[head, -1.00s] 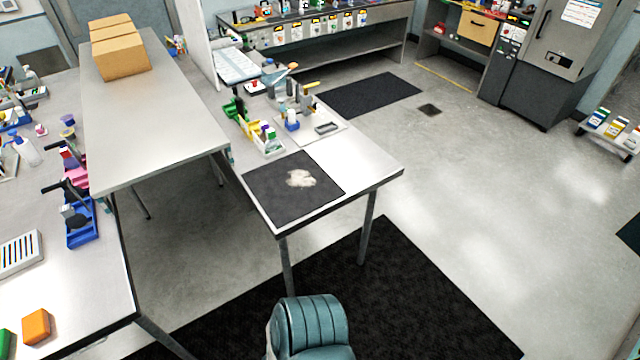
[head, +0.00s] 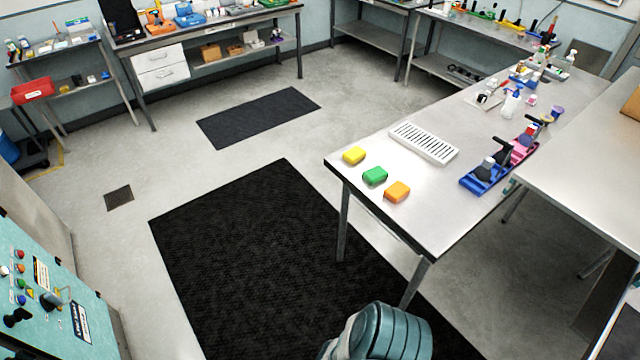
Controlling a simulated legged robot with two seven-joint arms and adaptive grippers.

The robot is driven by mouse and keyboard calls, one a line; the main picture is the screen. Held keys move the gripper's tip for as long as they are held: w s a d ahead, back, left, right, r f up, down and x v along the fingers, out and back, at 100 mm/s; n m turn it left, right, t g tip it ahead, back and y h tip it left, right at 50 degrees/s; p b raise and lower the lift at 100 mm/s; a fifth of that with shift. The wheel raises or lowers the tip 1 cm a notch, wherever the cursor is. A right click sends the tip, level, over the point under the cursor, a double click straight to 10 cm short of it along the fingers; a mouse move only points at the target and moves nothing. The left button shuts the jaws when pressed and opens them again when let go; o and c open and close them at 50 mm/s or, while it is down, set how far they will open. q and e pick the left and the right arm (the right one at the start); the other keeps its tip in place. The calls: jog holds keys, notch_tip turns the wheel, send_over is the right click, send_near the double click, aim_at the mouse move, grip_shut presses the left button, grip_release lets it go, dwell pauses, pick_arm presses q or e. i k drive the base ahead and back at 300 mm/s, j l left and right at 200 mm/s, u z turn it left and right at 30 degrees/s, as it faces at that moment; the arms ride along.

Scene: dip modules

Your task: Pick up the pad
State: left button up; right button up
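Three small block-shaped pads lie in a row near the left end of a metal table. They are a yellow pad (head: 354,155), a green pad (head: 375,176) and an orange pad (head: 397,191), the orange one closest to the table's front edge. They lie apart from each other on the bare top. I cannot tell from the picture which one the task names. Neither of my grippers is in view; only a teal ribbed part of my own body shows at the bottom.
The pads' table (head: 450,205) also holds a white slotted tray (head: 424,143) and a blue rack (head: 480,184) of tools. A higher table (head: 590,150) stands at the right. A black floor mat (head: 270,260) lies before the pads' table. A teal control panel (head: 50,290) stands at left.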

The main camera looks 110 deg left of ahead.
aim_at(398, 190)
jog(key=u, duration=2.95)
